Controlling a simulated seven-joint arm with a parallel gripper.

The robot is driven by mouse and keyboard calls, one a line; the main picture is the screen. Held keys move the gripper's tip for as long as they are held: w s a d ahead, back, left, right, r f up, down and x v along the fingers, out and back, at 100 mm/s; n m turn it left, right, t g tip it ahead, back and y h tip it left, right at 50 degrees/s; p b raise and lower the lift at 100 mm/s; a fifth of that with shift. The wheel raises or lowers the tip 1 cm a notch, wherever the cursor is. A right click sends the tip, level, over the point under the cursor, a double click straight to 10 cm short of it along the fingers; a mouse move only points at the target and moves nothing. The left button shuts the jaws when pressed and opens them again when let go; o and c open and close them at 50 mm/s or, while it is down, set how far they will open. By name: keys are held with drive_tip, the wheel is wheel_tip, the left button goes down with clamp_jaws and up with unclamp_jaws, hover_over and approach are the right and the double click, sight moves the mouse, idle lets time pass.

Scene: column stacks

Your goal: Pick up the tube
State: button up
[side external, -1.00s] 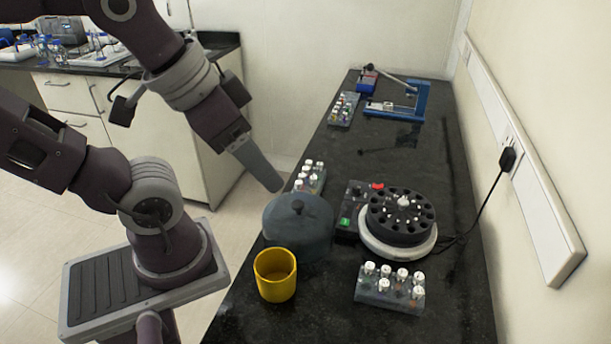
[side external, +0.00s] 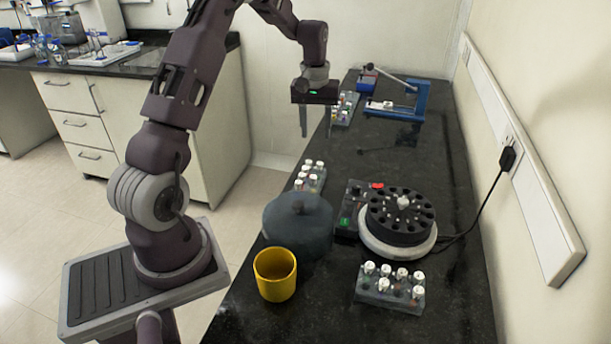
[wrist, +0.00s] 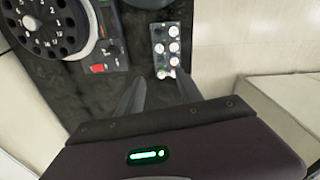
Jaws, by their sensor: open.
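White-capped tubes stand in several racks on the black bench. One rack of tubes (side external: 310,177) is at the bench's left edge, behind the grey lid; it also shows in the wrist view (wrist: 167,48). Another rack (side external: 390,287) is at the front right, and a third (side external: 345,107) is at the back, partly behind my gripper. Which tube is meant cannot be told. My gripper (side external: 317,134) is open and empty, pointing down above the left bench edge, between the middle and back racks. In the wrist view its fingers (wrist: 160,92) are apart, near the rack's lower end, touching no tube.
A centrifuge with a black rotor (side external: 401,216) stands at the right, its round grey lid (side external: 298,226) beside it. A yellow cup (side external: 275,274) is at the front left. A blue device (side external: 398,100) stands at the back. The bench between centrifuge and blue device (side external: 400,160) is mostly clear.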

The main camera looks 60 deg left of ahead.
drive_tip(key=n, duration=0.1)
hover_over(305, 167)
wheel_tip(305, 167, down, 7)
drive_tip(key=shift+g, duration=0.3)
wheel_tip(305, 167, down, 6)
drive_tip(key=shift+d+f, duration=0.1)
drive_tip(key=shift+f, duration=0.1)
clamp_jaws()
